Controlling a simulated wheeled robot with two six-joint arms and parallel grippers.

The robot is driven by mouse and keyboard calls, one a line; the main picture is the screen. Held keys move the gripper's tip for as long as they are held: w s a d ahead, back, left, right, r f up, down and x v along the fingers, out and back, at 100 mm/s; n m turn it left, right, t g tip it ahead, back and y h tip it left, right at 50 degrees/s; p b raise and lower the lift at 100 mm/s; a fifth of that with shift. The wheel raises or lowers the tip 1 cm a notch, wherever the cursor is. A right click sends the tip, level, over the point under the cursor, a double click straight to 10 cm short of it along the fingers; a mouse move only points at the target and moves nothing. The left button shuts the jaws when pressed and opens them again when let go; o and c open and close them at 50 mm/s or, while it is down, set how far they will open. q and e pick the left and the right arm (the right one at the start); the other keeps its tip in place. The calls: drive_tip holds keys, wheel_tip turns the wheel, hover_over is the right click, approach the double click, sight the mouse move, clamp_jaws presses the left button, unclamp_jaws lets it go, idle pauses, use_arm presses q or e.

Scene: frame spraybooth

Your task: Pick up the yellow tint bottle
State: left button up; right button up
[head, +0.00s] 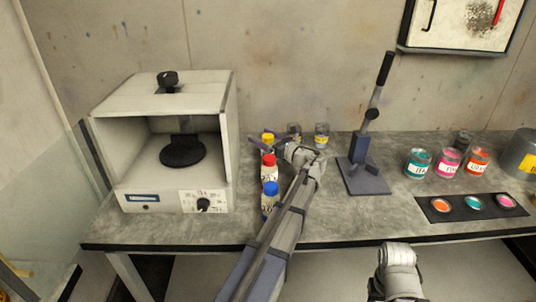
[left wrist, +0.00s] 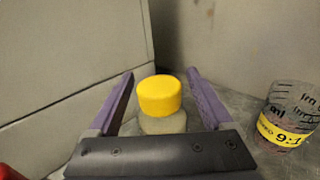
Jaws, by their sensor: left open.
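The yellow tint bottle (head: 267,138) stands upright on the bench behind the red-capped and blue-capped bottles, partly hidden by my left gripper. In the left wrist view its yellow cap (left wrist: 160,95) and a bit of pale body show between the two purple fingers. My left gripper (left wrist: 161,76) is open, with one finger on each side of the bottle and gaps showing between them and the cap. In the head view the left gripper (head: 268,141) reaches in from the right of the bottle row. My right gripper cannot be made out.
A red-capped bottle (head: 269,160) and a blue-capped bottle (head: 270,188) stand in front. A white booth (head: 225,130) is close on the left. A yellow-banded measuring cup (head: 321,135) stands behind right; a lever stand (head: 363,177) and paint cans (head: 418,163) are farther right.

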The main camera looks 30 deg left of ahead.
use_arm(q)
drive_tip(key=shift+w+a, duration=0.1)
drive_tip(key=shift+a, duration=0.25)
clamp_jaws()
idle(0.4)
idle(0.8)
